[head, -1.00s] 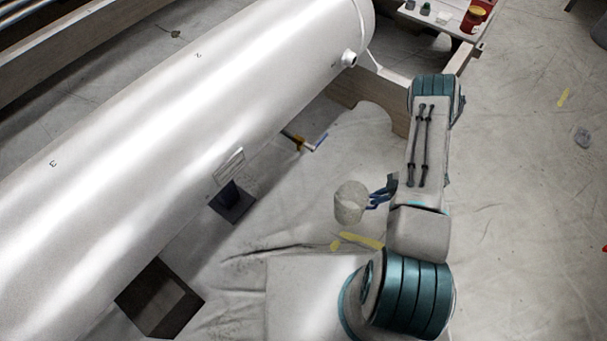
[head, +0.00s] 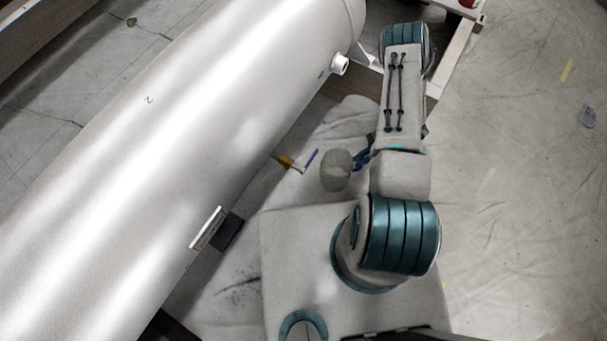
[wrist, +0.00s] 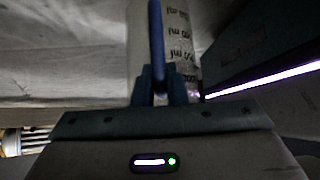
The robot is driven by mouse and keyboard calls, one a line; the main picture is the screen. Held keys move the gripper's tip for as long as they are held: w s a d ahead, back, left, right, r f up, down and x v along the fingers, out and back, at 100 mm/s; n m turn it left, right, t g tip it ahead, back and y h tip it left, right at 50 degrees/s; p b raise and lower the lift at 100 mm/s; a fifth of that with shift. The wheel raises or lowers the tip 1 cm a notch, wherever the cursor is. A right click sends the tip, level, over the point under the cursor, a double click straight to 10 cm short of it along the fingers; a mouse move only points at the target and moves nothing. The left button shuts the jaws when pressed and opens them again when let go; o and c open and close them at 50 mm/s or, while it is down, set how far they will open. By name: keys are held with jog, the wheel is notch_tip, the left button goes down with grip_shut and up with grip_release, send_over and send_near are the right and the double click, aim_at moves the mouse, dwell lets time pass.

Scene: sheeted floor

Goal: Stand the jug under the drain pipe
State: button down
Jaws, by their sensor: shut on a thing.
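The jug (head: 336,171) is pale grey in the head view, seen from above. The wrist view shows its wall (wrist: 180,35) with printed ml marks and its blue handle (wrist: 157,45). My gripper (wrist: 160,92) is shut on that handle; in the head view the gripper (head: 364,158) is partly hidden by my arm. The drain pipe (head: 299,169) comes out from beneath the big white tank (head: 190,120), with a brass-coloured valve (head: 286,160) and blue lever (head: 311,158). The jug is just right of the pipe end, apart from it in the picture. I cannot tell its height above the floor.
A wooden support (head: 325,112) stands under the tank's far end, close beyond the jug. A port (head: 341,65) juts from the tank's side. A dark block (head: 225,232) sits beneath the tank. The sheeted floor (head: 520,220) on the right is mostly clear.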

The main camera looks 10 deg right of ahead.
jog(key=s+a+f+b, duration=0.1)
jog(key=a+b, duration=0.2)
jog(key=a, duration=0.5)
jog(key=s+a+f+b, duration=0.1)
jog(key=a+f+b, duration=0.1)
jog(key=a, duration=0.6)
jog(key=shift+f+b, duration=0.25)
jog(key=shift+b, duration=0.5)
jog(key=c, duration=1.5)
grip_release()
jog(key=shift+o, duration=0.2)
